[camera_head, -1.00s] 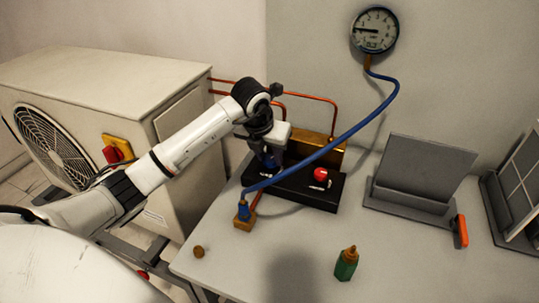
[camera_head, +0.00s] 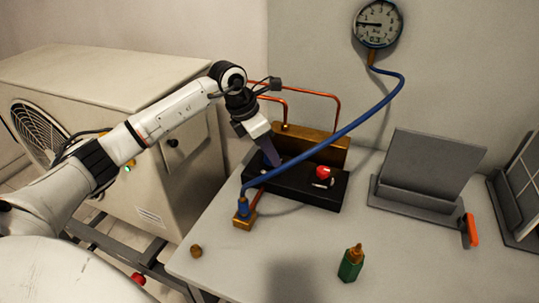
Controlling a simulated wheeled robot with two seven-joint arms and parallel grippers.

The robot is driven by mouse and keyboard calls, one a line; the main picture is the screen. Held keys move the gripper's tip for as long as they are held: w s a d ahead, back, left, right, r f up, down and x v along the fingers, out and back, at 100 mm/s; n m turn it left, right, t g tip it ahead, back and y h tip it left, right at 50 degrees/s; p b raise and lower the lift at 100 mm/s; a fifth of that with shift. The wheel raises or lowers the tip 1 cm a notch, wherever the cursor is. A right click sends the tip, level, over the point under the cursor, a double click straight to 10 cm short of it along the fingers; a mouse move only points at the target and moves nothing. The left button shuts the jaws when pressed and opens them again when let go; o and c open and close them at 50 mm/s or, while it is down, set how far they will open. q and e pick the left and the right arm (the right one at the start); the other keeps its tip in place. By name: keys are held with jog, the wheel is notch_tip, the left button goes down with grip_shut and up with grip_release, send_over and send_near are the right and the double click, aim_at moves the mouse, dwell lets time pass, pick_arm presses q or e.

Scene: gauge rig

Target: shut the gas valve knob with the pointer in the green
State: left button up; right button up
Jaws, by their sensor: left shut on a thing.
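A black valve block (camera_head: 325,197) stands on the table with a brass plate behind it. My left gripper (camera_head: 270,158) reaches down at the block's left end and is shut on a blue knob there; its fingers hide most of the knob. A red knob (camera_head: 323,172) sits free on the block's right part. A round pressure gauge (camera_head: 377,24) hangs on the wall, its dark pointer aimed left; I cannot make out a green band. A blue hose (camera_head: 352,127) runs from the gauge to a brass fitting (camera_head: 244,220) in front of the block. My right gripper is out of view.
A green bottle (camera_head: 350,265) and a small brass cap (camera_head: 196,251) stand on the front of the table. A grey stand (camera_head: 430,165) and an orange-handled tool (camera_head: 471,230) are at the right. Copper pipes (camera_head: 310,95) rise behind the block.

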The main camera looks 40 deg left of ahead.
pick_arm(q)
jog(key=shift+w+a+r+m+g+h+b, duration=0.15)
jog(key=shift+m+g+h, duration=0.15)
jog(key=shift+m, duration=0.7)
jog(key=shift+d+f+m+g+h+b, duration=0.1)
jog(key=shift+m+g+h+b, duration=0.15)
jog(key=shift+m, duration=0.75)
jog(key=o, duration=1)
jog(key=shift+o, duration=0.2)
jog(key=v, duration=1)
jog(key=shift+r, duration=0.15)
jog(key=shift+a, duration=0.15)
